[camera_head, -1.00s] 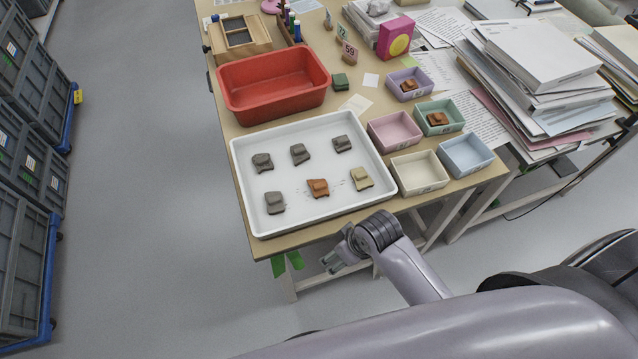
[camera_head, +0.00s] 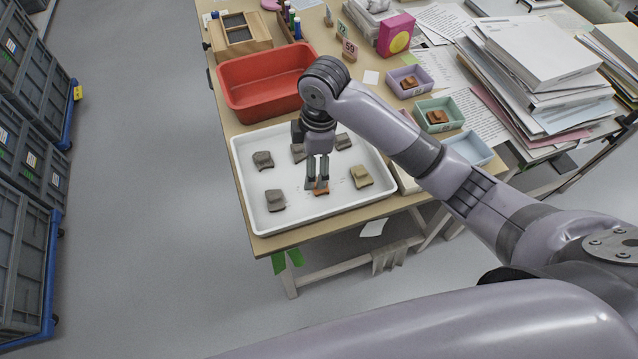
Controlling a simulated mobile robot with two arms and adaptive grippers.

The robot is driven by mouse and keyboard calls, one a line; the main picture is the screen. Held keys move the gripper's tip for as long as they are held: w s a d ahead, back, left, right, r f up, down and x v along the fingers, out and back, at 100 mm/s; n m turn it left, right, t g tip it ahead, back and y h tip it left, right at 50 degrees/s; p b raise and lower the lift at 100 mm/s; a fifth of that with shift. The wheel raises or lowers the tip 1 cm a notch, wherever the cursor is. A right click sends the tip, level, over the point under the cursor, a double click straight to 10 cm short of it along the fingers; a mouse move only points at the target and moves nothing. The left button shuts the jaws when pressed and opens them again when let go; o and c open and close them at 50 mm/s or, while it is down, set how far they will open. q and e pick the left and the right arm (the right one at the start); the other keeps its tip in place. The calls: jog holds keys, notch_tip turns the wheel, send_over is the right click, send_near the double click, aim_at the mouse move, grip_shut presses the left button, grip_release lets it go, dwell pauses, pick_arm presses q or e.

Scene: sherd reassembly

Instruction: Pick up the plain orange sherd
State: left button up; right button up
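The orange sherd (camera_head: 321,193) lies in the white tray (camera_head: 246,190), near its front middle, mostly hidden by my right gripper. My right gripper (camera_head: 317,186) points down over it, with its two fingers slightly apart and their tips at the sherd. I cannot tell whether the fingers touch it. The sherd appears to rest on the tray floor. My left gripper is not in view.
Grey sherds (camera_head: 275,201) and a tan sherd (camera_head: 361,177) lie around it in the tray. A red bin (camera_head: 262,88) stands behind. Small boxes stand to the right, the green (camera_head: 453,111) and purple (camera_head: 424,74) ones holding orange-brown sherds. Paper stacks (camera_head: 535,60) are farther right.

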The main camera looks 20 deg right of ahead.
jog(key=w+d+r+n+h, duration=0.1)
jog(key=w+d+r+n, duration=0.15)
jog(key=r, duration=0.25)
jog(key=shift+m, duration=0.45)
jog(key=f, duration=0.4)
jog(key=f+p, duration=0.1)
jog(key=f, duration=0.7)
jog(key=shift+w+d, duration=0.25)
jog(key=shift+w, duration=0.1)
jog(key=shift+s+a+f+p, duration=0.15)
jog(key=shift+f+p, duration=0.2)
jog(key=shift+f, duration=1)
jog(key=shift+w+a+f+p, duration=0.1)
jog(key=shift+f+p, duration=0.2)
jog(key=shift+f, duration=1.05)
jog(key=c, duration=1.3)
jog(key=shift+r, duration=0.15)
